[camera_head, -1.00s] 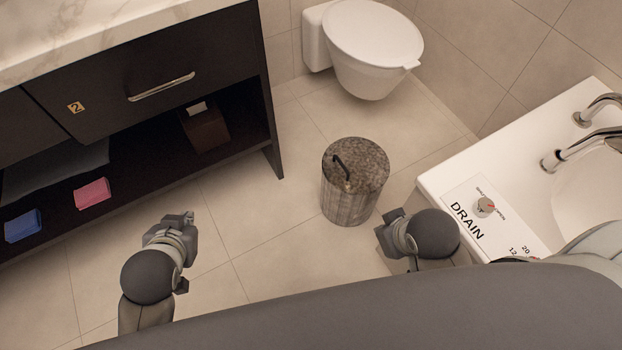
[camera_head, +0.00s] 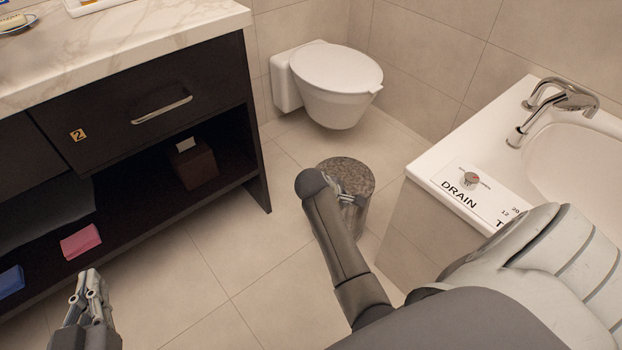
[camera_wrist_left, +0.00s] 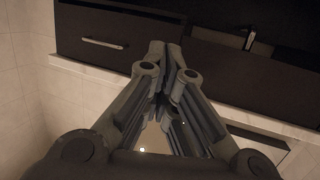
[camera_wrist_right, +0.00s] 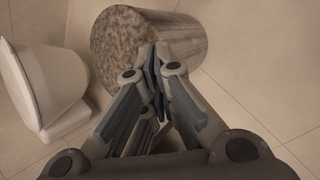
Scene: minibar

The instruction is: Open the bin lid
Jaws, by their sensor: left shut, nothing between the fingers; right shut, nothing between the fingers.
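The bin (camera_head: 352,220) is a round cylinder with a mottled grey-brown lid (camera_head: 345,168), standing on the floor between the toilet and the washbasin. The lid looks shut. My right arm covers the left part of the bin, and the lid's dark handle is hidden. My right gripper (camera_head: 350,198) is shut and empty, over the near side of the bin in the head view. In the right wrist view, its fingertips (camera_wrist_right: 155,58) overlap the bin (camera_wrist_right: 190,40); I cannot tell whether they touch. My left gripper (camera_head: 92,278) is shut and empty at the lower left, far from the bin.
A dark cabinet (camera_head: 110,125) with a marble top and an open lower shelf stands on the left. A toilet (camera_head: 335,85) is behind the bin. A white washbasin counter (camera_head: 450,165) is close on the right. The tiled floor (camera_head: 235,240) left of the bin is clear.

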